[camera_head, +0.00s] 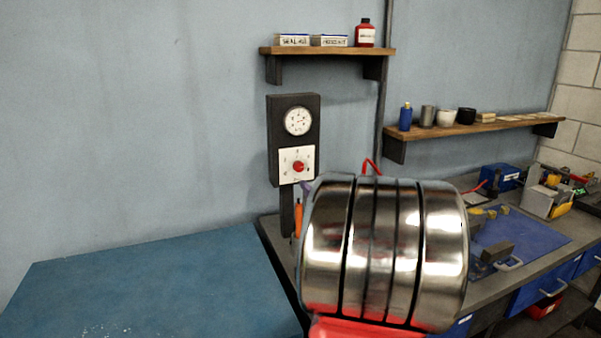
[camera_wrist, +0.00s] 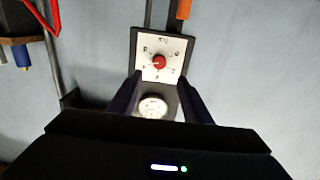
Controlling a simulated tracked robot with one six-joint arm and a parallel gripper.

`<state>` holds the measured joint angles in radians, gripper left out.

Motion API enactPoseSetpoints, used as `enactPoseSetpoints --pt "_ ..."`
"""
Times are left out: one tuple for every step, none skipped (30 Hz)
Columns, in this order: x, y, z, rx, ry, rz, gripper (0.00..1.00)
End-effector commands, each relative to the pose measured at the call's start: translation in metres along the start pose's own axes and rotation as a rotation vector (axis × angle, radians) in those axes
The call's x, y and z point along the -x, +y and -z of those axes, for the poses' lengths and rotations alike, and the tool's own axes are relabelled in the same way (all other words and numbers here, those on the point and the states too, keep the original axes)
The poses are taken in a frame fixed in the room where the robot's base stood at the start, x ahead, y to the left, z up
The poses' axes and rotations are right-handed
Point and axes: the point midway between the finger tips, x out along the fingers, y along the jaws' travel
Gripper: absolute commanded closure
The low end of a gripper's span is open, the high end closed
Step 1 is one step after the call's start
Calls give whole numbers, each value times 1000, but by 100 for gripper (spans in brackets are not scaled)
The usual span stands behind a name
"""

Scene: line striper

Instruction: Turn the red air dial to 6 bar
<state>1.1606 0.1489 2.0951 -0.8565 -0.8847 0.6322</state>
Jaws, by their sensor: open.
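The red air dial (camera_head: 298,166) is a small round knob on a white square scale plate (camera_head: 287,176), mounted on a dark wall panel (camera_head: 273,126). A round white pressure gauge (camera_head: 298,121) sits above it. In the wrist view the picture is upside down: the red dial (camera_wrist: 159,62) is above the gauge (camera_wrist: 152,106). My gripper (camera_wrist: 158,78) is open and empty, its two dark fingers on either side of the panel's lower part in that view. It appears apart from the dial. The scale figures are too small to read. In the head view my arm hides the gripper.
A wooden shelf (camera_head: 330,51) with boxes and a red bottle (camera_head: 365,33) is above the panel. A second shelf (camera_head: 480,127) holds cans and a blue bottle. A cluttered workbench (camera_head: 530,235) is at right; a bare blue surface (camera_head: 150,285) is at left.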

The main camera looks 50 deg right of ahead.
Motion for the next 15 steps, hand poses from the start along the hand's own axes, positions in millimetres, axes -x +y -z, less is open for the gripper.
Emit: enactPoseSetpoints --pt "-8 -1 -1 0 -2 3 55" --pt "-12 -1 -1 0 -2 3 55" --pt "-18 -1 -1 0 -2 2 55" --pt "-23 -1 -1 0 -2 2 55" --pt "-28 -1 -1 0 -1 2 55" --pt "-34 -1 -1 0 -1 3 55" --pt "-38 -1 -1 1 -1 3 55" --pt "-43 -1 -2 0 -3 2 55" --pt "-49 0 -1 1 -2 2 55" --pt "-53 -1 -1 1 -1 2 55" --pt "-58 -1 -1 0 -2 2 55" --pt "-64 -1 -1 0 -1 2 55" --pt "-68 -1 -1 0 -2 1 55" --pt "-72 0 -1 0 -2 1 55" --pt "-78 0 -2 0 -2 1 55"
